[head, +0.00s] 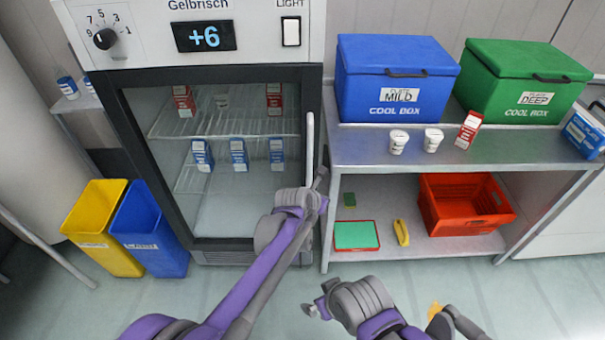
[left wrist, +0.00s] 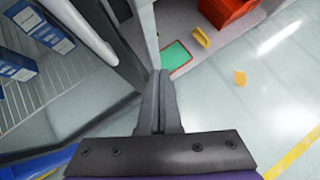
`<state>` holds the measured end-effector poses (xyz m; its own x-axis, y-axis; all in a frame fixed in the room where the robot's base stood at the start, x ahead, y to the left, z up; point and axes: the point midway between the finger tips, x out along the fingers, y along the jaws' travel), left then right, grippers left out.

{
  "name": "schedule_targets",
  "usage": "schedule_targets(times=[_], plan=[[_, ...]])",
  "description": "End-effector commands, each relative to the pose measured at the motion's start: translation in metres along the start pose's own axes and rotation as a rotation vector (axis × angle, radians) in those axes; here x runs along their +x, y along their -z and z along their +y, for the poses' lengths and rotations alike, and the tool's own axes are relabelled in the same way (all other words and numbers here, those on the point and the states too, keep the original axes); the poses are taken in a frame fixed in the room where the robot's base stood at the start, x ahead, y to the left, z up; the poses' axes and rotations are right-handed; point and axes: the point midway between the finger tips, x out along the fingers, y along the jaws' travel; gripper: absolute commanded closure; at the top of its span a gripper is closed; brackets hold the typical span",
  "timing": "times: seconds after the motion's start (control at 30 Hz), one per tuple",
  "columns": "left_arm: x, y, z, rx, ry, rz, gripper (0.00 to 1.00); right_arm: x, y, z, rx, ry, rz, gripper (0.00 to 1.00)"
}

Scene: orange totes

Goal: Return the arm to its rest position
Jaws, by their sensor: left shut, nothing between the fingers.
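My left arm reaches up from the bottom of the head view, and its gripper (head: 321,180) is near the lower end of the fridge's door handle (head: 310,145). In the left wrist view my left gripper (left wrist: 161,80) has its two fingers pressed together with nothing between them. The white handle (left wrist: 85,28) passes to the left of the fingers, apart from them in that picture. My right gripper (head: 315,306) is low in the middle of the head view, over the floor. Its fingers are small and turned away, so their opening is unclear.
The glass-door fridge (head: 110,120) looks shut, with cartons inside. The metal table (head: 350,150) carries a blue cool box (head: 395,85), a green cool box (head: 520,85), cups and a carton. Its lower shelf holds an orange-red crate (head: 445,215). Yellow (head: 95,225) and blue (head: 150,230) bins stand left.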

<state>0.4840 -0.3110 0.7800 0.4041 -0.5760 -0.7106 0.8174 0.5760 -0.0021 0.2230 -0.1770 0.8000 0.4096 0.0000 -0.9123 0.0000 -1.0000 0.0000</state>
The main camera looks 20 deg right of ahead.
Motion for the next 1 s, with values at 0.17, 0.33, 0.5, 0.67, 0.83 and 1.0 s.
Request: schedule_targets(times=[0.17,0.33,0.5,0.67,0.83,1.0], plan=[[-0.001,0.0,0.0,0.001,0.0,0.0,1.0,0.0,0.0,0.0,0.0,0.0,0.0,0.0],[-0.033,0.004,0.022,0.109,-0.028,0.019,1.0,-0.007,0.004,0.0,0.0,0.0,0.003,0.0],[-0.13,0.028,0.075,0.468,-0.089,0.104,1.0,-0.027,0.014,0.0,0.0,0.0,0.01,0.0],[-0.232,0.07,0.112,0.879,-0.108,0.232,1.0,-0.046,0.025,0.0,0.0,0.0,0.016,0.0],[-0.329,0.126,0.126,1.302,-0.065,0.385,1.0,-0.065,0.037,0.0,0.0,0.0,0.024,0.0],[-0.41,0.188,0.118,1.703,0.05,0.536,1.0,-0.085,0.051,0.0,0.0,0.0,0.034,0.0]])
